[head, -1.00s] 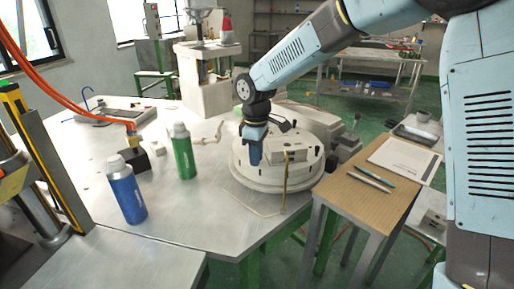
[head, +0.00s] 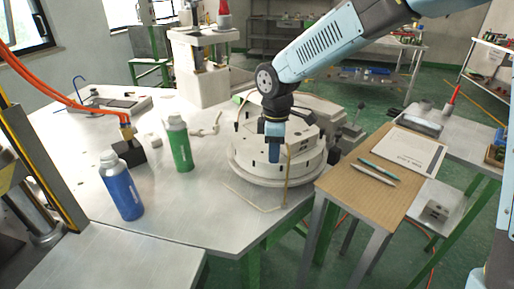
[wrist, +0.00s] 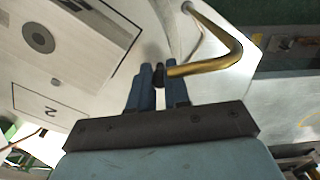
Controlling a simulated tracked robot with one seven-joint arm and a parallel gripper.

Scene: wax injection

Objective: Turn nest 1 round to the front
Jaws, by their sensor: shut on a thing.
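The round cream turntable (head: 246,168) stands at the right end of the metal table, with pale blocks (head: 300,139) on top. My gripper (head: 274,158) points down at its near side. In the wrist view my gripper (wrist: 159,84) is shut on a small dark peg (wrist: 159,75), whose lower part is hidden. The rod also stands upright at the turntable's front in the head view (head: 287,178). A plate marked 2 (wrist: 52,110) lies left of the fingers. I cannot make out a nest marked 1.
A blue bottle (head: 121,187) and a green bottle (head: 179,145) stand left of the turntable. A wooden-topped stand (head: 345,192) with pens and a paper sheet is close on the right. The metal table is clear in front of the bottles (head: 185,215).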

